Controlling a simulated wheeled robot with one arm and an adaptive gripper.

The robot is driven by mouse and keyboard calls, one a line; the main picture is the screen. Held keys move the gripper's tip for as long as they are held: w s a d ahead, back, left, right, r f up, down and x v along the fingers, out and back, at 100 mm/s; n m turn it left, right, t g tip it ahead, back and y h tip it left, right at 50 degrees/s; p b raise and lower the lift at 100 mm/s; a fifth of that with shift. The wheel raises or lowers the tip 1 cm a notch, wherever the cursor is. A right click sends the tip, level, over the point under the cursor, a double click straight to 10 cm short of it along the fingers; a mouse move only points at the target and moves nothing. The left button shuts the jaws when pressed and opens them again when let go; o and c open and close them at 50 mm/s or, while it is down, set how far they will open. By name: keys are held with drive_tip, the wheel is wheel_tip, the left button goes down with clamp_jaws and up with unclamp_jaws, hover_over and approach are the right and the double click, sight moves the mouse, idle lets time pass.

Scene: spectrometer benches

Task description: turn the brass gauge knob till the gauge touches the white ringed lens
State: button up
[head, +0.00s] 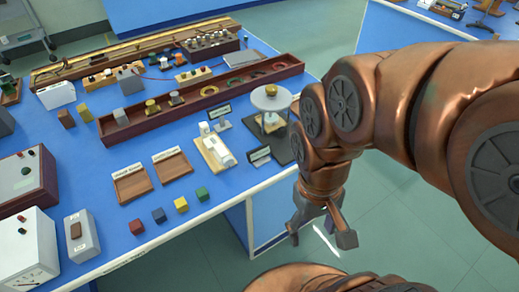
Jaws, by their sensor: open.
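The gauge (283,103) stands on a dark mat at the right end of the bench, with a round grey disc on top. Its small brass knob (271,90) sits at the disc's centre. A pale ringed piece below the disc, seemingly the white ringed lens (271,123), is partly hidden; I cannot tell whether the gauge touches it.
A white instrument (216,153) on a wooden base stands left of the gauge. A small dark sign (259,156) stands in front of it. A long wooden tray (218,100) with rings and brass-topped pieces lies behind. Coloured cubes and two shallow wooden trays (132,185) lie left. The floor right of the bench is clear.

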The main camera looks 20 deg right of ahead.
drive_tip(key=shift+r, duration=0.1)
wheel_tip(320, 180, up, 4)
drive_tip(key=p, duration=0.3)
drive_tip(key=shift+f+p, duration=0.2)
drive_tip(key=shift+p, duration=0.2)
